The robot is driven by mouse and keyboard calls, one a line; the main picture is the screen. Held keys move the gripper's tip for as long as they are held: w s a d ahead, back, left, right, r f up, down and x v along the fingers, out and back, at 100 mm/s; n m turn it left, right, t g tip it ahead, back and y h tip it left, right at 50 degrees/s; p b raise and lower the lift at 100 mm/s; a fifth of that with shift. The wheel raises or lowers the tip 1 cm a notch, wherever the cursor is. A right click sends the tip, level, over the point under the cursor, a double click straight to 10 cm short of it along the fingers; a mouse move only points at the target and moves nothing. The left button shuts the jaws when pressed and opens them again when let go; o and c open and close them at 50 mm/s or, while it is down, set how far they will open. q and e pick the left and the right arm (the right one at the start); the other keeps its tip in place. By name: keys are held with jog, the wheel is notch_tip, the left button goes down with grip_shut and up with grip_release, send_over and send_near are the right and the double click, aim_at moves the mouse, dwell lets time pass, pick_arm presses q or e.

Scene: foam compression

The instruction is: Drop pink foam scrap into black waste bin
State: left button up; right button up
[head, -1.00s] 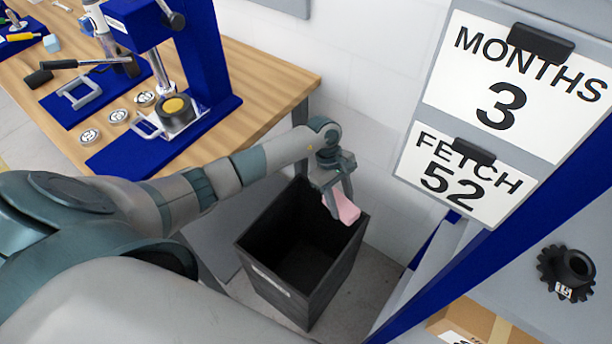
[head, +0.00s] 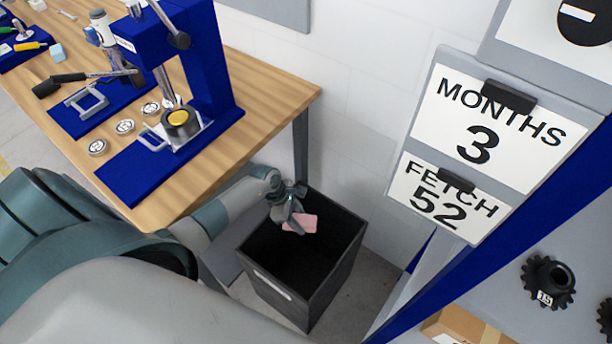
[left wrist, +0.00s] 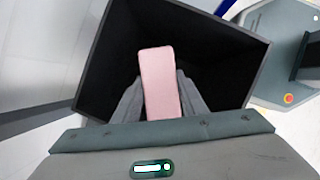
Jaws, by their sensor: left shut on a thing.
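The pink foam scrap (head: 301,223) is a small flat block held in my left gripper (head: 289,221). My left gripper is shut on it, over the open mouth of the black waste bin (head: 325,276). In the left wrist view the pink foam scrap (left wrist: 160,80) stands out between the two grey fingers (left wrist: 158,98), with the dark inside of the black waste bin (left wrist: 92,75) behind it. The bin stands on the floor beside the table. My right gripper is not in view.
A wooden table (head: 262,95) with a blue press (head: 205,75) and several small round discs stands at the left. A blue-framed shelf with a black gear (head: 548,280) and a cardboard box (head: 465,328) is at the right. Sign cards (head: 490,130) hang above.

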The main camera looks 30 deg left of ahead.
pick_arm(q)
jog(key=shift+f, duration=0.15)
jog(key=shift+f+b, duration=2.35)
jog(key=shift+f, duration=0.45)
jog(key=o, duration=1.1)
jog(key=shift+r, duration=0.1)
jog(key=p+v, duration=1.1)
jog(key=v, duration=0.6)
jog(key=shift+d+r, duration=0.1)
